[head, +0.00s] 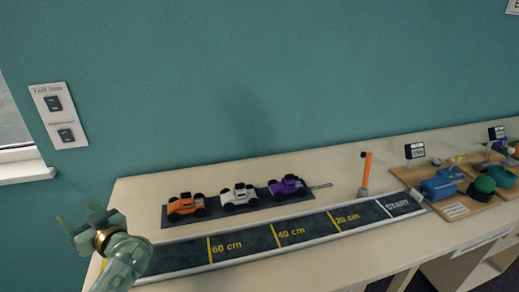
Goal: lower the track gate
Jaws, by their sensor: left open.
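The track gate (366,172) is an orange arm standing nearly upright on a grey base, with a dark tip. It stands at the back edge of the dark track (257,242), between the START and 20 cm markings. My left gripper (84,219) is open and empty at the lower left, near the table's left end. It is far to the left of the gate and apart from it. My right gripper is not in view.
Orange (185,206), white (239,196) and purple (287,187) toy cars stand on a dark strip (214,211) behind the track. Boards with coloured parts (446,189) stand at right. The wall is close behind the table (140,192).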

